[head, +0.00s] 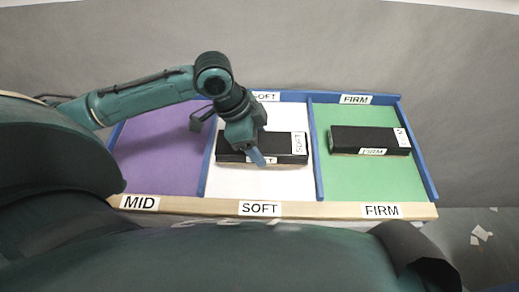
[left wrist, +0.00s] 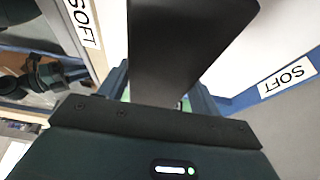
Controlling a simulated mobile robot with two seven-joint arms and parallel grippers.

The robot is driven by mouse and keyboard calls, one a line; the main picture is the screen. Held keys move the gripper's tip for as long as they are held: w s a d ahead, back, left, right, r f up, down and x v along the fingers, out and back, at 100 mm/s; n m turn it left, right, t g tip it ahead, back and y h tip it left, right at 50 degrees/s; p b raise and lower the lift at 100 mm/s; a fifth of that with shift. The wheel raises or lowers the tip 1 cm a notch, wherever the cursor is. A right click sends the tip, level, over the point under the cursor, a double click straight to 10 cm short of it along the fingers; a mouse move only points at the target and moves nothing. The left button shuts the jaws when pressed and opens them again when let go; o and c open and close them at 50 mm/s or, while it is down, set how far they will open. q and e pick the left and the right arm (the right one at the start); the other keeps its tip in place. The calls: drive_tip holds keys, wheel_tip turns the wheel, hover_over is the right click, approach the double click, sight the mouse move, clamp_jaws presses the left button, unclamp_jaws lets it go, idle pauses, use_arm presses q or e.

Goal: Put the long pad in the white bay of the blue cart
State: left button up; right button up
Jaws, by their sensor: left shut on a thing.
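The long black pad (head: 232,142) with SOFT labels is in the white bay (head: 225,185), the middle bay of the blue-walled cart (head: 281,97). It lies roughly level, lengthwise across the bay, between the blue dividers. My left gripper (head: 256,157) is over the pad's middle and shut on it. In the left wrist view the pad (left wrist: 180,45) runs between the fingers, with the white floor on both sides. I cannot tell whether its underside is fully resting on the floor. My right gripper is not in view.
A second black pad (head: 365,138) with FIRM labels lies in the green bay (head: 390,185) to the right. The purple bay (head: 155,160) on the left is empty. A wooden front rail (head: 320,210) carries MID, SOFT and FIRM labels. Scraps (head: 481,233) lie on the floor at right.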

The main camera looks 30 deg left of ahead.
use_arm(q)
wheel_tip(320, 180, down, 4)
drive_tip(key=shift+r, duration=0.15)
drive_tip(key=shift+w, duration=0.1)
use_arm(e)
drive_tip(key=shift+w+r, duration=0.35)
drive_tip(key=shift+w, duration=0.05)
use_arm(q)
drive_tip(key=o, duration=0.9)
drive_tip(key=shift+f, duration=0.25)
drive_tip(key=o, duration=0.4)
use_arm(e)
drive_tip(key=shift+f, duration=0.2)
